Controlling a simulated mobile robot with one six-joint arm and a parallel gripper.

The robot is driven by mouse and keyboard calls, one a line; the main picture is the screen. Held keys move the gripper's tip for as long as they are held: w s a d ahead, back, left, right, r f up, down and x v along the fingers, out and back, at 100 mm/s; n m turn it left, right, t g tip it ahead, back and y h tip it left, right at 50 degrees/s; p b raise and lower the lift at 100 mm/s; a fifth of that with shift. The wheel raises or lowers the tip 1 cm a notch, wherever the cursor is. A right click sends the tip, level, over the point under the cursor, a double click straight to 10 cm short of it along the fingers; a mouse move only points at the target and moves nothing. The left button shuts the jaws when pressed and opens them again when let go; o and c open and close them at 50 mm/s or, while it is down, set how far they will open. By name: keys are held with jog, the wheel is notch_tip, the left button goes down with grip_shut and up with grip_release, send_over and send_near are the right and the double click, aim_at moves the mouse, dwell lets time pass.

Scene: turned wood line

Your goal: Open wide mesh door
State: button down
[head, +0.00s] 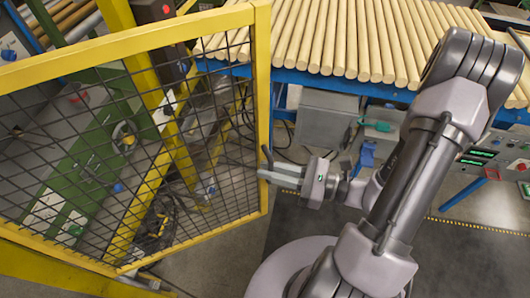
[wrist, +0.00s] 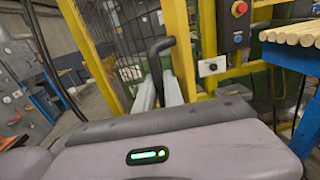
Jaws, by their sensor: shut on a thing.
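The wide mesh door (head: 262,95) has a yellow frame with dark wire mesh and fills the left of the head view. It appears to stand swung out from the yellow posts behind it; the exact angle cannot be told. Its dark bent handle (head: 266,157) is on the free edge, at the right. My gripper (head: 272,174) is at that edge, its pale fingers shut on the handle. In the wrist view the handle (wrist: 158,46) rises between my gripper's fingers (wrist: 160,92). The fingertip contact is partly hidden.
A blue-framed conveyor with turned wood rods (head: 320,40) runs across the back right. Green machinery (head: 110,140) stands behind the mesh. A control box with a red button (wrist: 238,10) is on a yellow post. Dark floor matting (head: 460,250) lies at right.

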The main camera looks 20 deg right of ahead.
jog(key=shift+s, duration=0.3)
jog(key=c, duration=1.5)
grip_release()
jog(key=shift+a, duration=0.1)
jog(key=shift+o, duration=0.2)
